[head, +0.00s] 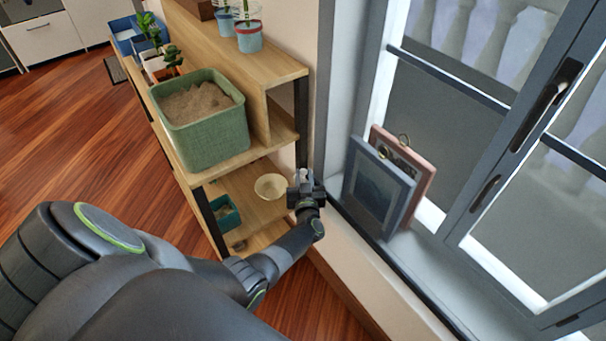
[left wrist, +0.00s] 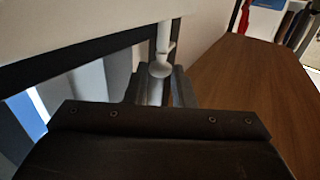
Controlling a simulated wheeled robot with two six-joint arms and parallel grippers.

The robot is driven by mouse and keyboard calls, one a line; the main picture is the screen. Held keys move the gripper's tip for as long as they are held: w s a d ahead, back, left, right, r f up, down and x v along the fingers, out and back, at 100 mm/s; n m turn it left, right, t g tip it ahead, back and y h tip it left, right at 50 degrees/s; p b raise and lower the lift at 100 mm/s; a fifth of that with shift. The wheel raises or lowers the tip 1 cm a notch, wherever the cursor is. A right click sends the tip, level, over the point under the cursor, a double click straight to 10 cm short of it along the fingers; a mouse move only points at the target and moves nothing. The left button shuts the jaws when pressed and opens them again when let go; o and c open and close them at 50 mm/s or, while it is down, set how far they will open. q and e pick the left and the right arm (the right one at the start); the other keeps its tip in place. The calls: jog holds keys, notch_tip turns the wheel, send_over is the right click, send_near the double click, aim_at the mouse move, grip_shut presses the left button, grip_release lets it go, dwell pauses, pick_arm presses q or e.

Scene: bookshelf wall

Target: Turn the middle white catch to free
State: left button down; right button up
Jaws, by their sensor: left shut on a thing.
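A white catch (left wrist: 162,40) shows in the left wrist view as a thin upright rod with a rounded knob, below a pale surface. It stands between the two dark fingers of my left gripper (left wrist: 160,88), which is shut on it. In the head view my left gripper (head: 305,183) is at the end of the shelf unit, beside the window sill; the catch is too small and covered to make out there. No other white catch can be told apart. My right gripper is not in view.
The wooden shelf unit (head: 283,72) holds a green basket of sand (head: 205,135), a cream bowl (head: 271,187) and potted plants. Two picture frames (head: 378,190) lean on the sill right of my gripper, by the grey window (head: 490,190). Wooden floor lies open at left.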

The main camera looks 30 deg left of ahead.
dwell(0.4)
pick_arm(q)
jog(key=c, duration=1.3)
grip_release()
jog(key=shift+d, duration=0.1)
